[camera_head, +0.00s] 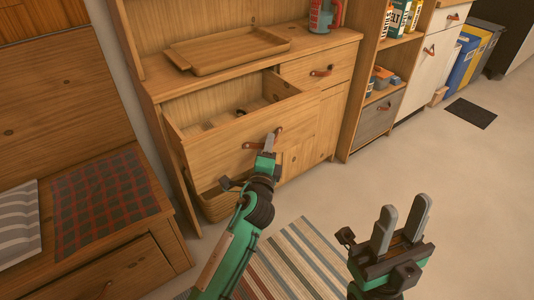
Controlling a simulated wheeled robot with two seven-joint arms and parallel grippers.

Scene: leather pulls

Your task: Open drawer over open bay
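The wooden drawer (225,148) at the upper left of the cabinet is pulled well out, and its inside shows from above. Its leather pull (279,131) is on the drawer front, partly covered by my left gripper (268,142). The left fingers look close together at the pull, seemingly shut on it; the far finger is hidden. Below the drawer is an open bay with a wicker basket (216,206), mostly covered by the drawer and my arm. My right gripper (402,222) is open and empty over the floor at the lower right.
A wooden tray (228,47) and a red canister (321,15) stand on the cabinet top. A second drawer (318,67) at the right is shut.

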